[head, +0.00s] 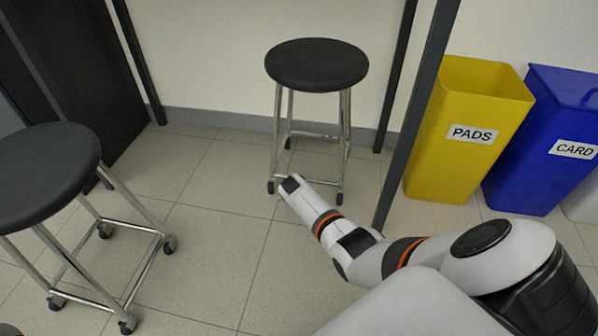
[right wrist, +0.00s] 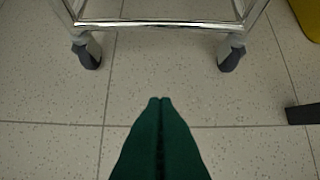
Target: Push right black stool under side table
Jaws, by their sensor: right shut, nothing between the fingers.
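The right black stool (head: 317,65) has a round black seat, chrome legs and dark casters. In the head view it stands upright between the dark legs of the side table (head: 415,110), whose top is out of view. Its lower chrome bar (right wrist: 155,25) and two casters show in the right wrist view. My right gripper (right wrist: 160,100) has dark green fingers pressed together and empty. It points at the gap between these casters, with floor showing between its tips and the bar. In the head view the fingers are hard to make out at the arm's end. My left gripper is not in view.
Another black stool (head: 45,170) on casters stands at the left. A yellow PADS bin (head: 465,130) and a blue CARD bin (head: 550,135) stand right of the table leg. The wall is close behind the right stool. Tiled floor between the stools is clear.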

